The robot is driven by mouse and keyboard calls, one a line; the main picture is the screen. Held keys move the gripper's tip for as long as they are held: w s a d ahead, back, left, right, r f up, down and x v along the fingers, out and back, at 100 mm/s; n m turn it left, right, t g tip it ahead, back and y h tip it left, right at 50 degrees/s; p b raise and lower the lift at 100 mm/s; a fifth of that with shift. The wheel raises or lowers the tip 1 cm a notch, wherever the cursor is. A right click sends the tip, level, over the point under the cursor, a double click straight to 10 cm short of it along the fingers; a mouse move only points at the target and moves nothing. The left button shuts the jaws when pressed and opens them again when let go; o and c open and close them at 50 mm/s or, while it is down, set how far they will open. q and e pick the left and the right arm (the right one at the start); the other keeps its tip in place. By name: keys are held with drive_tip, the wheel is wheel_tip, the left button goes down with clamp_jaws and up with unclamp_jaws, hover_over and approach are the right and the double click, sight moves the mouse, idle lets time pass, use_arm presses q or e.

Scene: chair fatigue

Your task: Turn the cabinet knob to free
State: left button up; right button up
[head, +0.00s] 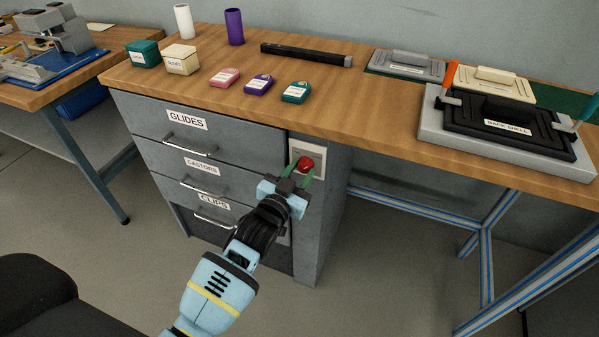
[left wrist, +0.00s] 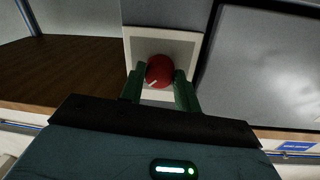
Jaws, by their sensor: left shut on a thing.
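The cabinet knob is a round red knob (head: 305,163) on a pale square plate (head: 318,155) at the right of the grey cabinet's front. In the left wrist view the red knob (left wrist: 159,71) shows a short white mark pointing to its lower left. My left gripper (head: 298,174) is at the knob, its green fingers on either side of it. In the left wrist view the gripper (left wrist: 160,88) is shut on the knob. Any lettering on the plate is too small to read. My right gripper is not in view.
The cabinet has drawers labelled GLIDES (head: 187,120), CASTORS (head: 201,167) and CLIPS (head: 213,201), with bar handles left of my gripper. The wooden worktop (head: 330,90) overhangs above, holding small boxes and a black shell (head: 505,120). A dark seat (head: 40,300) is at lower left.

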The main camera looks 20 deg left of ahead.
use_arm(q)
drive_tip(key=n+p, duration=0.1)
drive_tip(key=n, duration=0.5)
drive_tip(key=shift+d+p, duration=0.1)
drive_tip(key=shift+p, duration=0.3)
drive_tip(key=n, duration=0.3)
drive_tip(key=shift+f+t, duration=0.1)
drive_tip(key=shift+t, duration=0.2)
drive_tip(key=n, duration=0.5)
drive_tip(key=shift+d, duration=0.1)
drive_tip(key=shift+d+n+y, duration=0.1)
drive_tip(key=shift+n+y, duration=0.5)
drive_tip(key=shift+n, duration=1.8)
